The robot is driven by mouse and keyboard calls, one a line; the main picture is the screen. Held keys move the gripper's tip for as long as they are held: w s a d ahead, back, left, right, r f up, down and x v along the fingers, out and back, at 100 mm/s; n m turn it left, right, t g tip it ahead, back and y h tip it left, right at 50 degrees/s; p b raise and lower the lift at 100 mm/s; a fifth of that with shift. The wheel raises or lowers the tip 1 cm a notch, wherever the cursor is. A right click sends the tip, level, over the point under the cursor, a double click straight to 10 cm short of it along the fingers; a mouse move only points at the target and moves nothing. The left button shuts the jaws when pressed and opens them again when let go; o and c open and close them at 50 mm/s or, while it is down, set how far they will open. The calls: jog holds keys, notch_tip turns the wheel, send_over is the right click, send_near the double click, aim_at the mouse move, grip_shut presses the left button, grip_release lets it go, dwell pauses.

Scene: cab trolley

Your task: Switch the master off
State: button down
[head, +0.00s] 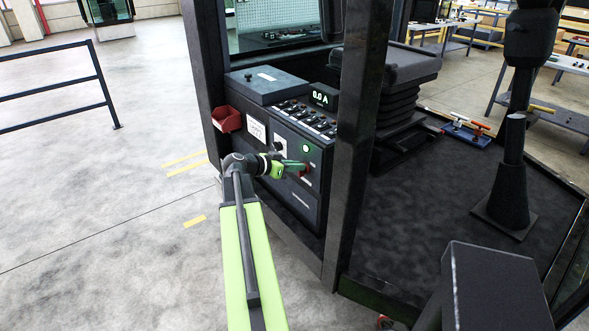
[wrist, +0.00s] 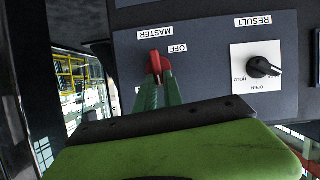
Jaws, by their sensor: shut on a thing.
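The master switch is a red knob (wrist: 155,62) on the dark panel, below a MASTER label and beside an OFF label, both upside down in the wrist view. My gripper (wrist: 157,77) is shut on the red knob, its two green fingers on either side of it. In the head view my gripper (head: 300,168) reaches the console's front, and the red knob (head: 306,169) shows at its fingertips. A green lit lamp (head: 306,148) is above the knob. The display (head: 322,97) reads 0.0 A. The fingers hide part of the knob.
A black RESULT knob (wrist: 262,67) on a white plate sits beside the master switch. The console top has a row of small switches (head: 303,116). A red bin (head: 227,119) hangs at its left. A dark cab post (head: 352,150) stands close right of my gripper.

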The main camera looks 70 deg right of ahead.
jog(key=f+n+g+b, duration=0.1)
jog(key=n+g+b, duration=0.1)
jog(key=n+b, duration=0.1)
jog(key=w+d+n+g+b, duration=0.1)
jog(key=n+g+b, duration=0.1)
jog(key=n+b, duration=0.2)
jog(key=w+f+n+g+b, duration=0.1)
jog(key=n+g+b, duration=0.2)
jog(key=n+b, duration=0.1)
jog(key=shift+d+f+n+y, duration=0.3)
jog(key=shift+d+n+y, duration=0.1)
jog(key=shift+n, duration=0.4)
jog(key=shift+r, duration=0.1)
dwell(0.3)
jog(key=c, duration=1.5)
grip_release()
jog(key=shift+o, duration=0.2)
jog(key=shift+b, duration=0.3)
jog(key=shift+a, duration=0.1)
jog(key=v, duration=1.7)
jog(key=shift+w, duration=0.2)
